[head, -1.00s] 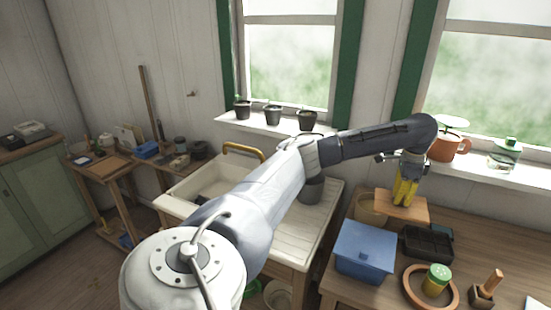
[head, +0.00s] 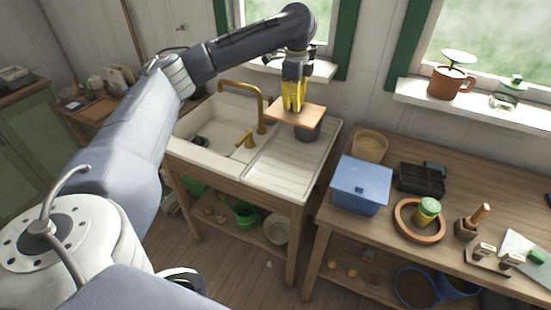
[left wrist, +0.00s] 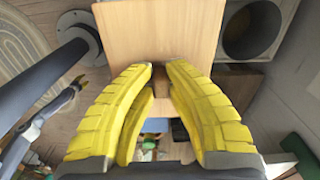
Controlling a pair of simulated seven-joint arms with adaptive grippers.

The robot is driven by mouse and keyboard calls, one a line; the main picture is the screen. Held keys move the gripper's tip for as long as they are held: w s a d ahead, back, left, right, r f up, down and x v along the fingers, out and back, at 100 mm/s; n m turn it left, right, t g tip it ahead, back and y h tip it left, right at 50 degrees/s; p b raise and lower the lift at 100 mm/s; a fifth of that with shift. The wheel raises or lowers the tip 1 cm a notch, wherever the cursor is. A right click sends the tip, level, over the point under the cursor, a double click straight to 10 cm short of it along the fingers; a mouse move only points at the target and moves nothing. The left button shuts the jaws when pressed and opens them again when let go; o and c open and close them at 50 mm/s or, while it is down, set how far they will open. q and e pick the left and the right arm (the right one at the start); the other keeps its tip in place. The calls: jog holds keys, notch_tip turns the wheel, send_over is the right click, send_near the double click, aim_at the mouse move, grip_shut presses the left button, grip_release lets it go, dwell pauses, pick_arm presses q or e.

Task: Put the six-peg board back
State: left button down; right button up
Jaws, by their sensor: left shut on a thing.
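The six-peg board (head: 295,116) is a flat light-wood board, held roughly level above the white sink's ribbed drainboard (head: 280,170). My left gripper (head: 293,106), with yellow fingers, points down and is shut on it. In the left wrist view the board (left wrist: 160,30) lies beyond the fingertips (left wrist: 160,72), and a small brown part shows between them. I cannot make out separate pegs.
A dark grey pot (head: 308,132) stands on the drainboard, partly hidden behind the board. The brass faucet (head: 250,90) rises to the left. On the right bench are a blue lidded box (head: 361,185), a tan pot (head: 370,147) and a black seed tray (head: 421,180).

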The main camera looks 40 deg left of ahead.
pick_arm(q)
jog(key=shift+s+a+f, duration=0.15)
jog(key=shift+f, duration=0.15)
notch_tip(320, 180, down, 19)
jog(key=shift+a+f, duration=0.1)
jog(key=shift+f, duration=0.05)
dwell(0.5)
jog(key=shift+f, duration=0.15)
jog(key=c, duration=1.4)
grip_release()
jog(key=shift+c, duration=0.2)
notch_tip(320, 180, up, 12)
